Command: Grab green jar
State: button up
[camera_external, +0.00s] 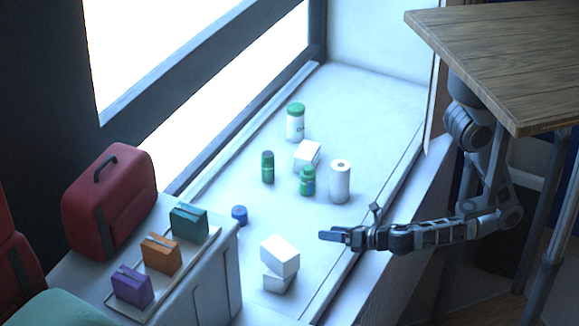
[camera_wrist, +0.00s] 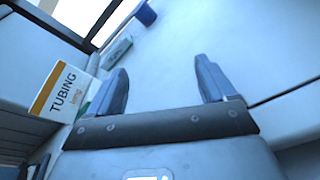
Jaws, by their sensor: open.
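Three things with green stand on the white counter in the external view. One is a white jar with a green lid (camera_external: 295,124) at the back. One is a slim green cylinder with a dark cap (camera_external: 267,168). One is a rounder green jar (camera_external: 307,183) beside a white roll. All three are upright. My gripper (camera_external: 350,226) is at the counter's front right edge, nearer the camera than these things and apart from them. In the wrist view my gripper (camera_wrist: 163,83) is open, with nothing between its fingers. No green jar can be made out there.
The white roll (camera_external: 340,182) and a white box (camera_external: 307,154) stand close to the green jar. Stacked white boxes (camera_external: 280,256) are left of my gripper. A box marked TUBING (camera_wrist: 60,91) and a blue cup (camera_wrist: 145,14) show in the wrist view. A wooden tabletop (camera_external: 510,60) overhangs at right.

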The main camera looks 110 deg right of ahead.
aim_at(310, 178)
jog(key=d+g+h, duration=0.1)
jog(key=d, duration=0.2)
jog(key=w+d+m+g+h+b, duration=0.1)
jog(key=d+g+h, duration=0.1)
jog(key=d, duration=0.1)
jog(key=d+g+h, duration=0.1)
jog(key=d, duration=0.2)
jog(key=shift+w+m+g+h, duration=0.25)
jog(key=shift+m+g+h, duration=0.15)
jog(key=d+g+h, duration=0.1)
jog(key=d+g, duration=0.1)
jog(key=s+d+r+m+g+b, duration=0.1)
jog(key=d+g, duration=0.1)
jog(key=d, duration=0.1)
jog(key=d+r+m+g+h+b, duration=0.1)
jog(key=d+g, duration=0.1)
jog(key=shift+s+d+r+g+h, duration=0.1)
jog(key=shift+s+d+g+h, duration=0.1)
jog(key=shift+d+g+h, duration=0.15)
jog(key=shift+s+d+r+m+g, duration=0.2)
jog(key=shift+d+r+m+g, duration=0.15)
jog(key=shift+d+g, duration=0.3)
jog(key=d, duration=0.3)
jog(key=d+p, duration=0.1)
jog(key=d, duration=0.3)
jog(key=shift+s+d+f, duration=0.15)
jog(key=shift+s+d, duration=0.05)
jog(key=shift+d, duration=0.05)
jog(key=c, duration=1.2)
